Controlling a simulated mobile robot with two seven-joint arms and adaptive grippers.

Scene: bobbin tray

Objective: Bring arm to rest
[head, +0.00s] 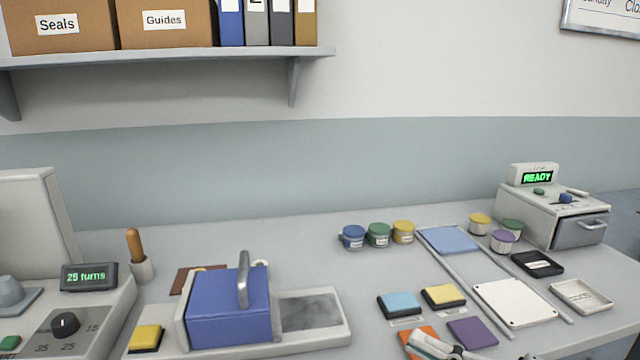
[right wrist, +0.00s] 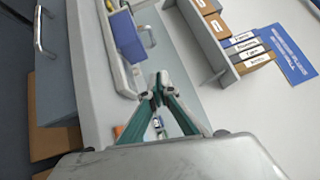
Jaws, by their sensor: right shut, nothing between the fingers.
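My right gripper (head: 432,344) shows at the bottom edge of the head view, over the front of the table near the orange and purple pads. Only its end is in the frame. In the right wrist view its fingers (right wrist: 159,80) meet at the tips, and nothing is held between them. My left gripper is in neither view.
The table (head: 290,238) bears a blue-lidded machine (head: 228,310), coloured pads, several small jars and a white plate (head: 513,302). A grey unit (head: 545,215) reading READY stands at the right. A shelf (head: 170,57) hangs above. The table's back middle is clear.

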